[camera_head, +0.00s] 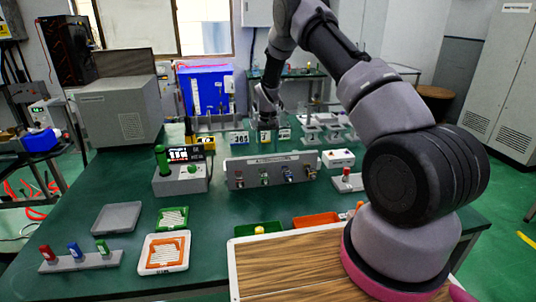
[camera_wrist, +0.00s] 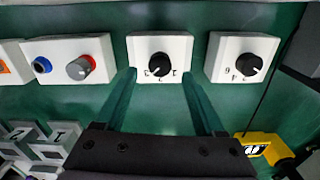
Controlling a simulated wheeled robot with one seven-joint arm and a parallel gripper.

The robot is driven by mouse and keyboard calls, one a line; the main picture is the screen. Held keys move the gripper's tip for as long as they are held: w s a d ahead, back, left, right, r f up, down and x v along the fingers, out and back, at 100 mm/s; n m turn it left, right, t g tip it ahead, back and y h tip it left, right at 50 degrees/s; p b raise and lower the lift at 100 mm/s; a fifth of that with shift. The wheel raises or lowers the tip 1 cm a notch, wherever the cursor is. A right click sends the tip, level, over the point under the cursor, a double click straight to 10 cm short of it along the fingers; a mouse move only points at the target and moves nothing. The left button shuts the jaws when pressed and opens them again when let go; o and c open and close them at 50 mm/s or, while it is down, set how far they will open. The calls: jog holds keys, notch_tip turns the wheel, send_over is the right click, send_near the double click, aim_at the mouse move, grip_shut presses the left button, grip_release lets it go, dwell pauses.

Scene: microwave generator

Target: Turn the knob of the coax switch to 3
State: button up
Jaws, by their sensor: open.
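In the wrist view, a white box with a round black knob (camera_wrist: 160,66) lies between the two fingertips of my gripper (camera_wrist: 158,77). Small dark marks curve along the lower edge of this knob; I cannot read them surely. A second white box with a black knob (camera_wrist: 248,64) and number marks stands to its right. I cannot tell from lettering which one is the coax switch. In the head view my gripper (camera_head: 267,105) is over the far part of the green table.
Numbered pieces (camera_wrist: 40,140) lie lower left, and a yellow piece (camera_wrist: 262,147) lower right. In the head view, a grey panel (camera_head: 270,171) with several connectors stands on the green table (camera_head: 215,215).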

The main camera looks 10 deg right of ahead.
notch_tip(320, 180, up, 7)
dwell(0.3)
jog(key=s+d+r+m+t+y, duration=0.1)
jog(key=s+r, duration=0.4)
jog(key=r, duration=0.4)
jog(key=s+d+r+t, duration=0.15)
jog(key=s+r, duration=0.35)
jog(key=r, duration=0.5)
jog(key=s+d+r+m+t+y, duration=0.1)
jog(key=s+r, duration=0.4)
jog(key=r, duration=0.4)
jog(key=s+d+r+t, duration=0.1)
jog(key=s+r+t, duration=0.1)
jog(key=s, duration=1.1)
jog(key=s+d+r+m+t, duration=0.1)
jog(key=s+r, duration=0.4)
jog(key=s, duration=0.8)
jog(key=shift+d+r+t, duration=0.15)
jog(key=shift+r+t, duration=0.05)
jog(key=shift+t, duration=0.15)
